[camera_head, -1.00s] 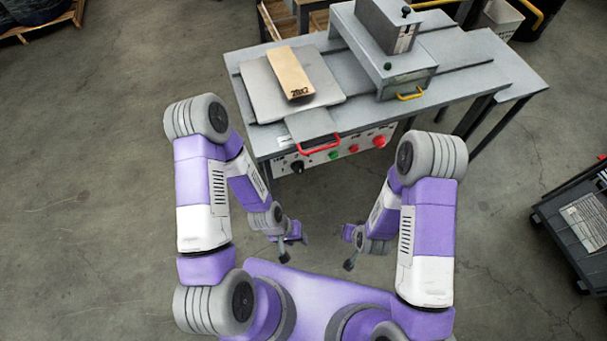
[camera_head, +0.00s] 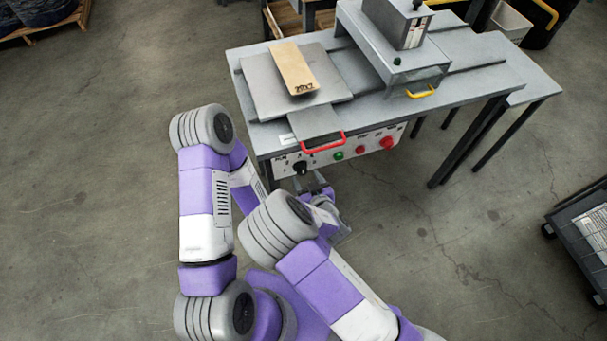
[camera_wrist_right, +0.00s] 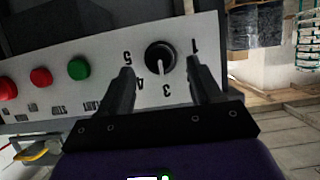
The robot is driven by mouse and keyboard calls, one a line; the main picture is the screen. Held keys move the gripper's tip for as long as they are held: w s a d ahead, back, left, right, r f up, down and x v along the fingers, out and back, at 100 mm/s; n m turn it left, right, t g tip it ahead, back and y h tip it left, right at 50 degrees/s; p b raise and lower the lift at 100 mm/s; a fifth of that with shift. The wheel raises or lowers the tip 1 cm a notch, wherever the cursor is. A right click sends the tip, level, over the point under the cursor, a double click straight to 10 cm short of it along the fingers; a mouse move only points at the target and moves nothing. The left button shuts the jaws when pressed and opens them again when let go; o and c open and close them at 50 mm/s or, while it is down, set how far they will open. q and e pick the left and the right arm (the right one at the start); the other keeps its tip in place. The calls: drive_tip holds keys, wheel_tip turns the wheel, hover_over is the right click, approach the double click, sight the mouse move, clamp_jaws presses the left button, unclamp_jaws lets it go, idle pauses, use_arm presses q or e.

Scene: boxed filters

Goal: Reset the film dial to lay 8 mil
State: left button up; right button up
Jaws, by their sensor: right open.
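The black dial (camera_head: 300,167) sits at the left end of the machine's front panel. In the right wrist view, which shows the panel upside down, the dial (camera_wrist_right: 161,55) has a white pointer line aimed roughly at the 3. The marks 1, 3, 4 and 5 can be read around it; a finger may hide another. My right gripper (camera_head: 314,180) is just in front of the panel at the dial. Its open fingers (camera_wrist_right: 160,70) stand on either side of the dial with nothing between them; contact cannot be told. My left gripper is hidden behind my right arm.
The panel also carries a green button (camera_head: 338,156) and a red button (camera_head: 386,142). A red handle (camera_head: 323,146) juts out above the dial. A carton (camera_head: 293,68) lies on the plate on top. A dark cart (camera_head: 580,225) stands far right; the floor between is clear.

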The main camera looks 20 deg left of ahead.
sight(303, 173)
drive_tip(key=shift+b+x, duration=0.3)
drive_tip(key=shift+x, duration=1.7)
drive_tip(key=shift+c, duration=0.4)
drive_tip(key=c, duration=0.7)
